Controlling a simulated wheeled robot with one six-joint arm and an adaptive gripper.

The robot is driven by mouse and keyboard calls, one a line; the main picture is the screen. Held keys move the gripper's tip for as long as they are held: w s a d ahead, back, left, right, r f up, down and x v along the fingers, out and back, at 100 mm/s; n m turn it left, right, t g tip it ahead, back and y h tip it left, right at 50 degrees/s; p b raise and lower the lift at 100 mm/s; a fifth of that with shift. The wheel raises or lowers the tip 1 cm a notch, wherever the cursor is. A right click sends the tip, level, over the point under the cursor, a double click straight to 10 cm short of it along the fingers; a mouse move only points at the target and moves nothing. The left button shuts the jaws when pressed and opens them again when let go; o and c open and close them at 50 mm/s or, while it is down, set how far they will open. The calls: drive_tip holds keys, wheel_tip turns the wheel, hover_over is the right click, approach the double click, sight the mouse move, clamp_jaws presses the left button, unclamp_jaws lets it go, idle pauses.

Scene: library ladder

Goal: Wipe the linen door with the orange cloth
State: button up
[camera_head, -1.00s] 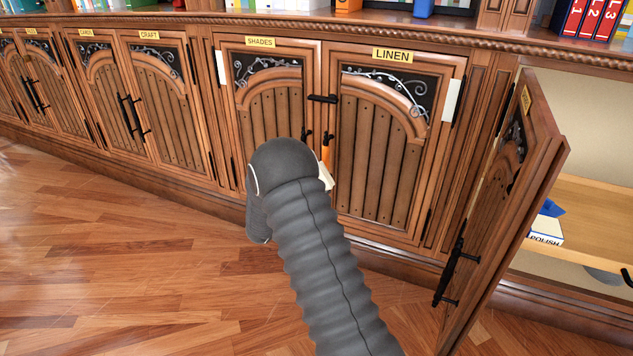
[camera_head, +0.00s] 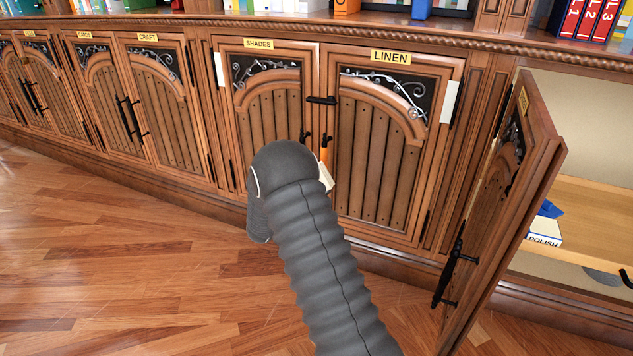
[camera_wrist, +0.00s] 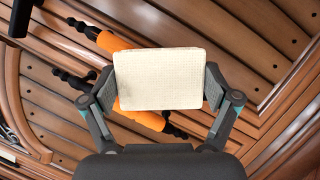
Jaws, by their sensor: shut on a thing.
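The linen door (camera_head: 385,150) is a shut wooden door with planks, black scrollwork and a yellow LINEN label. My gripper (camera_wrist: 160,80) is shut on a flat cream pad (camera_wrist: 160,78) in the wrist view. A cream edge (camera_head: 326,180) shows beside my arm in the head view, where my arm hides the fingers. The pad is in front of the door handles; I cannot tell whether it touches anything. An orange sleeve (camera_wrist: 92,42) is around the linen door's black handle, partly behind the pad. I see no separate orange cloth.
A black latch (camera_head: 322,100) spans the linen door and the shut shades door (camera_head: 268,110). At right, a cabinet door (camera_head: 505,210) stands open, jutting into the room. Inside are a POLISH box (camera_head: 545,232) and something blue (camera_head: 550,209). The wooden floor (camera_head: 120,270) at left is clear.

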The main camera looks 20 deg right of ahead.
drive_tip(key=shift+w+d, duration=0.4)
drive_tip(key=shift+d, duration=0.05)
drive_tip(key=shift+r, duration=0.15)
drive_tip(key=shift+a+r+p, duration=0.1)
drive_tip(key=shift+r+p, duration=0.55)
drive_tip(key=shift+r, duration=1.3)
drive_tip(key=shift+r+p, duration=0.55)
drive_tip(key=shift+r, duration=1.55)
drive_tip(key=shift+f+b, duration=0.1)
drive_tip(key=shift+b, duration=0.35)
drive_tip(key=shift+f+b, duration=0.9)
drive_tip(key=shift+f, duration=3.25)
